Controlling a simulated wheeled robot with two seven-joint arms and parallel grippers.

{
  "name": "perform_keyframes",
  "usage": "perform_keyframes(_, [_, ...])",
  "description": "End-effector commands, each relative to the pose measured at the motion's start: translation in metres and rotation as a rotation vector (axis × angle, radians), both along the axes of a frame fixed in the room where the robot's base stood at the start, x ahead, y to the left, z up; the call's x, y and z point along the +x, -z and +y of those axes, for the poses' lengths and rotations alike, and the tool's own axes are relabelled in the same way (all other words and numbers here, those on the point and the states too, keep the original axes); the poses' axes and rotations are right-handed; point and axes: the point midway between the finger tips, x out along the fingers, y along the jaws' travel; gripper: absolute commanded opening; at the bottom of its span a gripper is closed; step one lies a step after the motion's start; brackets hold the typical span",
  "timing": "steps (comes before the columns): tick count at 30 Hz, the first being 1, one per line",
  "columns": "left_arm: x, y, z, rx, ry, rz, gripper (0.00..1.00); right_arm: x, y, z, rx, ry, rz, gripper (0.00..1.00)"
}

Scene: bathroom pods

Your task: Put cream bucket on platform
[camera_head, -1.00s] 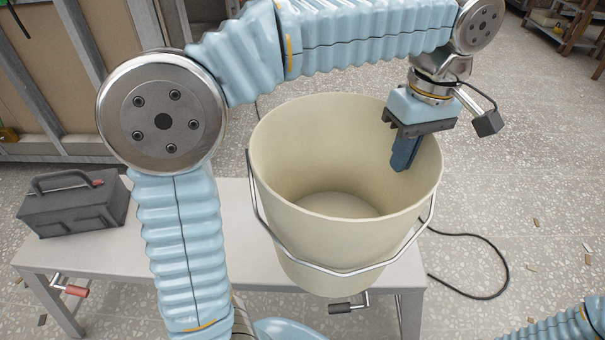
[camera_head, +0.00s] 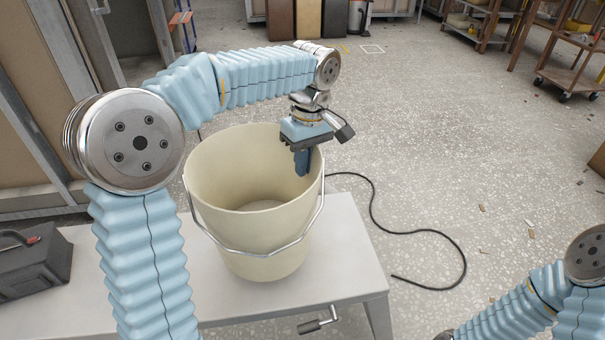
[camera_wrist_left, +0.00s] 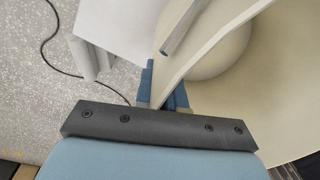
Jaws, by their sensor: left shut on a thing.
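The cream bucket (camera_head: 250,236) is upright, with its wire handle hanging down on the near side. My left gripper (camera_head: 302,165) is shut on its rim at the right side, one finger showing inside the bucket. In the left wrist view, the bucket wall (camera_wrist_left: 205,40) runs between the blue fingers (camera_wrist_left: 165,92). The pale grey platform (camera_head: 345,250) lies under the bucket in the head view. The bucket's base appears over the platform top, but I cannot tell whether it touches. My right gripper is out of view; only part of that arm shows at lower right.
A dark toolbox (camera_head: 35,262) sits at the platform's left end. A black cable (camera_head: 425,232) curls on the speckled floor to the right. A crank handle (camera_head: 318,322) sticks out at the platform's front. Shelving (camera_head: 560,45) stands far back right. The platform's right end is clear.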

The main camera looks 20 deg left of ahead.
Motion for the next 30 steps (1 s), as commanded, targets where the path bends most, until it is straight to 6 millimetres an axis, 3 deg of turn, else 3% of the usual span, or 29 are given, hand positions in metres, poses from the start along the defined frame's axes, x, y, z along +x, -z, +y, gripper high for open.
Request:
perform_keyframes(12, [0.005, 0.040, 0.007, -0.001, 0.000, 0.001, 0.00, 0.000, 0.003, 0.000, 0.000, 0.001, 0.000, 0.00])
perform_keyframes(23, [0.005, 0.043, 0.007, 0.000, 0.000, 0.000, 0.00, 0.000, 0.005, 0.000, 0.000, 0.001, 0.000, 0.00])
perform_keyframes(24, [0.005, 0.044, 0.007, -0.001, 0.000, 0.001, 0.10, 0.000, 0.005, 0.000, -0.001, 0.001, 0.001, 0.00])
perform_keyframes(27, [0.005, 0.043, 0.007, -0.001, 0.000, 0.001, 0.25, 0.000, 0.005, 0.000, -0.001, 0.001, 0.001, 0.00])
perform_keyframes(30, [0.005, 0.043, 0.007, -0.001, 0.000, 0.001, 0.34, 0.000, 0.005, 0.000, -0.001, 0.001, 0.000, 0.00])
